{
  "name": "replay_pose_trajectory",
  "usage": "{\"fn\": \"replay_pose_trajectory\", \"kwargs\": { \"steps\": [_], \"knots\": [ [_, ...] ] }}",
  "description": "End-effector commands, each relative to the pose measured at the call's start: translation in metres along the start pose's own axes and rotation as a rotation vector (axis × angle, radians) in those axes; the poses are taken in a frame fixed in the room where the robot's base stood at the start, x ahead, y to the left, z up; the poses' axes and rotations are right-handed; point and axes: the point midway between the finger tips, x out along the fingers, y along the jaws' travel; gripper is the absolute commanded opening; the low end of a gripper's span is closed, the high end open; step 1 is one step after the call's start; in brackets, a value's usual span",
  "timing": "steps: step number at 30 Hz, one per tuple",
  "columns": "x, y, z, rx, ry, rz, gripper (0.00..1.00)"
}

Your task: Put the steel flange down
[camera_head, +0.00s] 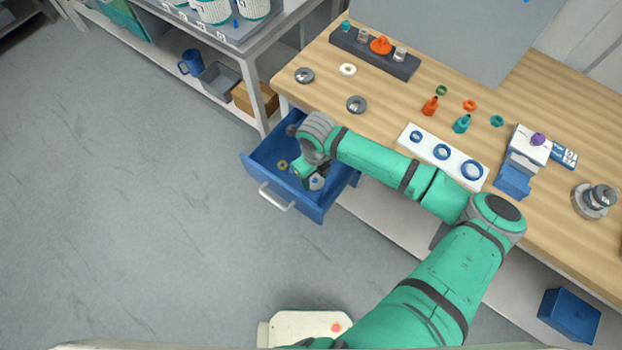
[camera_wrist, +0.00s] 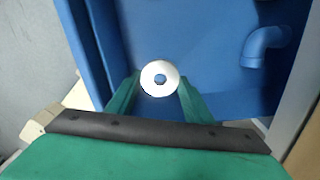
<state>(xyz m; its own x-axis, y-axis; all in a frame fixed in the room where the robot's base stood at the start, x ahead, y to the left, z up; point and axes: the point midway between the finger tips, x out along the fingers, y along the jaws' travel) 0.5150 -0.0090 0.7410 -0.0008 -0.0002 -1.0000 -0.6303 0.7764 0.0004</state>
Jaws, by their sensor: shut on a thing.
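The steel flange (camera_wrist: 159,79) is a pale ring with a central hole, held between the two green fingers of my gripper (camera_wrist: 158,92) in the wrist view. Behind it is the blue floor of the open drawer (camera_head: 270,150). In the head view my gripper (camera_head: 311,178) is over or inside the drawer, and a small grey-white part of the flange (camera_head: 317,182) shows beside it. I cannot tell whether the flange touches the drawer floor.
The drawer also holds a small yellowish ring (camera_head: 282,164) and a blue elbow pipe (camera_wrist: 265,46). The drawer walls stand close around my gripper. The wooden workbench (camera_head: 330,95) carries grey rings (camera_head: 356,104), coloured fittings and a white ring board (camera_head: 466,158).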

Motion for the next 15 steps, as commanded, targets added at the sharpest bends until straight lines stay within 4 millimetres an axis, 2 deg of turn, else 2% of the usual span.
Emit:
{"fn": "replay_pose_trajectory", "kwargs": {
  "steps": [3,10,15],
  "knots": [
    [0.011,0.001,0.010,0.001,0.000,0.000,0.17],
    [0.022,0.003,0.018,0.001,0.000,0.000,0.17],
    [0.045,0.002,0.018,0.003,-0.001,0.001,0.17]
  ]
}}
